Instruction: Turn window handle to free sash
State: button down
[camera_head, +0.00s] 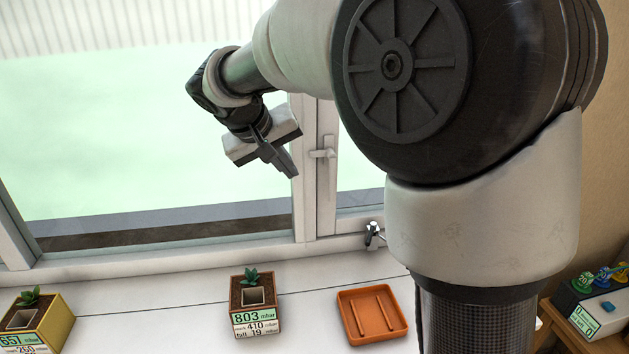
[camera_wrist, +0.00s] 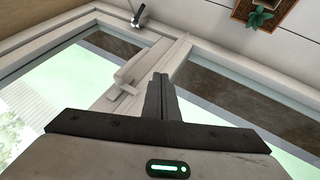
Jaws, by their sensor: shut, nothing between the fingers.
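The white window handle (camera_head: 326,150) sits on the upright frame between the wide left pane and the narrow right pane. It also shows in the wrist view (camera_wrist: 124,82), left of my fingers. A short part of it sticks out to the left in the head view; which way the whole lever points is hard to tell. The window sash (camera_head: 302,205) looks closed against its frame. My gripper (camera_head: 291,173) is shut and empty, left of the handle and apart from it in the picture. The wrist view shows its closed fingers (camera_wrist: 160,80) pointing towards the window frame.
A chrome fitting (camera_head: 374,235) stands at the frame's foot. On the white sill are a brown planter (camera_head: 255,302), an orange tray (camera_head: 372,316) and a yellow planter (camera_head: 52,325). A box with coloured knobs (camera_head: 597,305) stands at lower right. The sill between these is clear.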

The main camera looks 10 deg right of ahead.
jog(key=w+d+f+p, duration=0.1)
jog(key=w+d+f, duration=0.4)
jog(key=d+f, duration=0.3)
jog(key=shift+w, duration=0.2)
jog(key=shift+a+f+b, duration=0.15)
jog(key=shift+f+b, duration=0.05)
jog(key=shift+b, duration=0.3)
